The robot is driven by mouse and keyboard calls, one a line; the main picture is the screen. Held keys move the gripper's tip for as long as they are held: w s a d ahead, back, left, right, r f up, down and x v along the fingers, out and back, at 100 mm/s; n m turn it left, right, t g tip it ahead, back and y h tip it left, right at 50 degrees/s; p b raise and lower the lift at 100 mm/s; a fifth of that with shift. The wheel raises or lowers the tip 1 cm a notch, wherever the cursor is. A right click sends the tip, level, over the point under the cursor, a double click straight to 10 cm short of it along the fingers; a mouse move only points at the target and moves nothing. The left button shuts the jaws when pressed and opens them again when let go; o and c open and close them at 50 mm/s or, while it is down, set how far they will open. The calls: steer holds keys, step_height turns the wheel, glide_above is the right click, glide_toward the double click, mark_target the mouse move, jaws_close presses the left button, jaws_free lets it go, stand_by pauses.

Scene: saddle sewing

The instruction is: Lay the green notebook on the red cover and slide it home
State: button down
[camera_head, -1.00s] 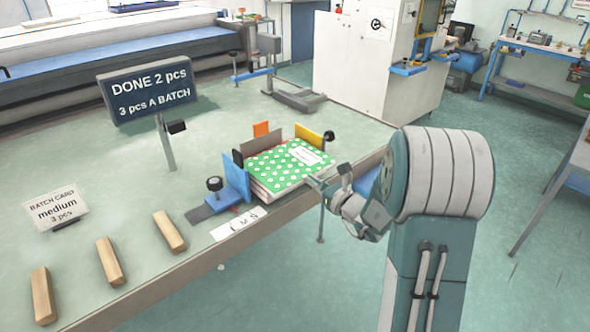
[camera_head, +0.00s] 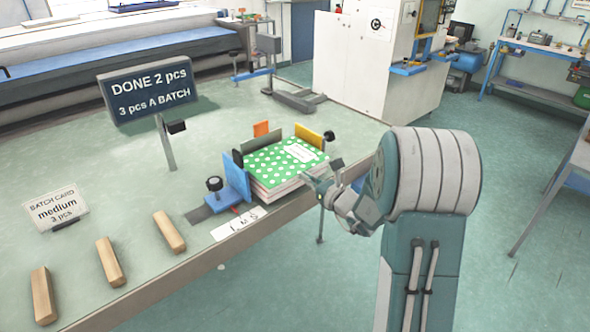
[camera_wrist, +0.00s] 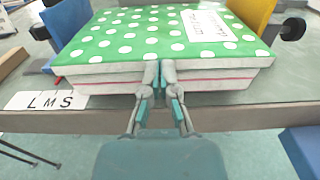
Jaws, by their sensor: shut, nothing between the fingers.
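The green notebook (camera_head: 280,160) with white dots and a white label lies flat on top of a stack in the jig. In the wrist view the notebook (camera_wrist: 120,38) fills the upper middle. A thin red line (camera_wrist: 215,79), likely the edge of the red cover, shows below its pages; the cover's face is hidden. The front edges look nearly flush. My gripper (camera_head: 306,178) is shut and empty at the stack's near edge. In the wrist view its fingertips (camera_wrist: 160,70) are against or very close to that edge.
A blue stop (camera_head: 236,180) stands left of the stack, a yellow one (camera_head: 308,138) and a grey plate (camera_head: 256,143) behind. A strip marked L M S (camera_head: 238,222) lies by the table edge. Several wooden blocks (camera_head: 110,262) lie at left. A sign (camera_head: 150,92) reads DONE 2 pcs.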

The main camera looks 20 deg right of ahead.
steer(key=shift+w+a, duration=0.1)
steer(key=shift+w, duration=0.25)
steer(key=v, duration=0.6)
stand_by(0.4)
